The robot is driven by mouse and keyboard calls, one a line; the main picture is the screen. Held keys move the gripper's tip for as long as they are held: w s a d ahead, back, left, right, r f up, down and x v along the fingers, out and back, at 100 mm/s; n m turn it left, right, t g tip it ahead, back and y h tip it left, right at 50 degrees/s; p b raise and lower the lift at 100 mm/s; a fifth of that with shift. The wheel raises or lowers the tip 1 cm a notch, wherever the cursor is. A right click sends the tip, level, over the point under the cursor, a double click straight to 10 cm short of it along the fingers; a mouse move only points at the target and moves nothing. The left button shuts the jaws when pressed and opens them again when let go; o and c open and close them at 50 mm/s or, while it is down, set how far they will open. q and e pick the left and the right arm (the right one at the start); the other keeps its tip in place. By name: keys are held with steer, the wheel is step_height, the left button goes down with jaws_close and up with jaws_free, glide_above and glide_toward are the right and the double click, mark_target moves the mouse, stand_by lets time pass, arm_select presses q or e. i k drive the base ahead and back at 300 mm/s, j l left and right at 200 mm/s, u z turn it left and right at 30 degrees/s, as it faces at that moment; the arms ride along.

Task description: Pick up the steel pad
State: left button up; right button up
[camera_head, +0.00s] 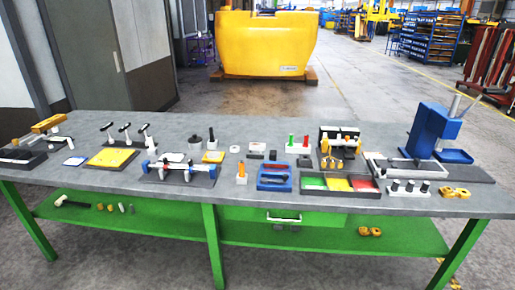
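I cannot single out the steel pad with certainty among the small parts on the grey workbench (330,208). Small grey and dark blocks (256,148) lie near the middle of the bench. A flat pale plate (174,157) lies left of centre, behind a fixture with blue and white parts (180,171). Another small pale flat piece (75,161) lies at the left. Neither of my grippers shows in the head view.
A blue case (274,178) sits at the front middle. A green lower shelf (150,222) holds a few items. A large yellow casting (265,45) stands behind.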

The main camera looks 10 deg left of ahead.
mark_target(253, 146)
steer(key=i+j, duration=0.2)
steer(key=j, duration=0.2)
steer(key=i+j, duration=0.2)
steer(key=j, duration=0.2)
steer(key=i+j, duration=0.2)
steer(key=j, duration=0.15)
steer(key=i+j+z, duration=0.1)
steer(key=j, duration=0.3)
steer(key=i+j, duration=0.3)
steer(key=j, duration=0.1)
